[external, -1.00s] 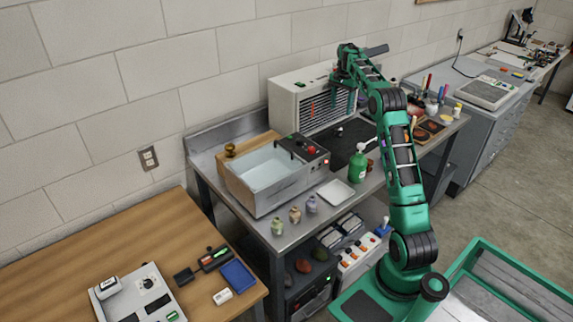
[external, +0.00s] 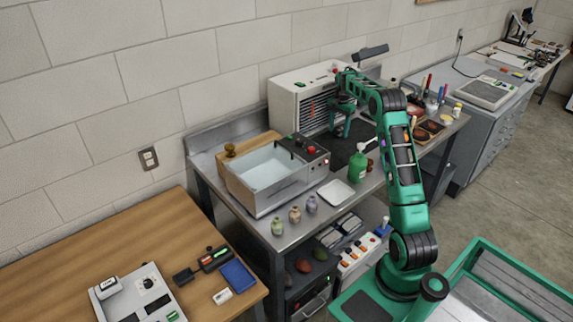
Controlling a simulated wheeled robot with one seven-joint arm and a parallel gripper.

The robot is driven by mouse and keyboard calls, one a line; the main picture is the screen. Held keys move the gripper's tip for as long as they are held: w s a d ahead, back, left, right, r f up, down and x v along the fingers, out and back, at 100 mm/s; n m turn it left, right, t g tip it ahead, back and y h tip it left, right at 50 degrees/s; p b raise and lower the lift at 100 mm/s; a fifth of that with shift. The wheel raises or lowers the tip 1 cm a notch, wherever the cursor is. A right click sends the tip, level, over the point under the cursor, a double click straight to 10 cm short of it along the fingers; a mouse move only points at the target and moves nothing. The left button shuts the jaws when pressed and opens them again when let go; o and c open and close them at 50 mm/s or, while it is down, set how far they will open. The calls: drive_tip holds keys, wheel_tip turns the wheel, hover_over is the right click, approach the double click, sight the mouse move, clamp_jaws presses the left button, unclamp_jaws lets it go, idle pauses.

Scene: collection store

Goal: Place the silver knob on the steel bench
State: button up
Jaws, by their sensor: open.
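The steel bench (external: 325,210) stands along the wall in the external view. My gripper (external: 341,131) is open and low over the black mat (external: 360,132) on this bench, in front of the white louvred unit. I cannot make out the silver knob now. A small pale thing showed on the mat earlier where my gripper now is, so my gripper may hide it. Whether anything is between the fingers is too small to tell.
A water bath (external: 262,172) fills the bench's left part, with a brass-coloured knob (external: 230,150) behind it. Small jars (external: 295,215), a white tray (external: 336,193) and a green bottle (external: 357,167) stand near the front edge. The louvred unit (external: 292,97) is close behind my gripper.

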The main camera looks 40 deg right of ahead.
sight(339, 127)
drive_tip(key=shift+f, duration=0.15)
drive_tip(key=c, duration=1.4)
wheel_tip(339, 127, up, 18)
drive_tip(key=shift+r, duration=0.1)
drive_tip(key=s+d+f+n, duration=0.1)
drive_tip(key=s+d+n, duration=0.2)
drive_tip(key=s+d, duration=0.95)
drive_tip(key=s+d+f+n, duration=0.1)
drive_tip(key=s, duration=0.5)
drive_tip(key=s+d+f+n, duration=0.1)
drive_tip(key=s+n, duration=0.1)
drive_tip(key=s, duration=0.5)
drive_tip(key=s+d+f+n, duration=0.1)
drive_tip(key=s+n, duration=0.1)
drive_tip(key=s, duration=0.4)
drive_tip(key=shift+s+d+f, duration=0.1)
drive_tip(key=shift+s+f, duration=0.05)
drive_tip(key=shift+f, duration=0.2)
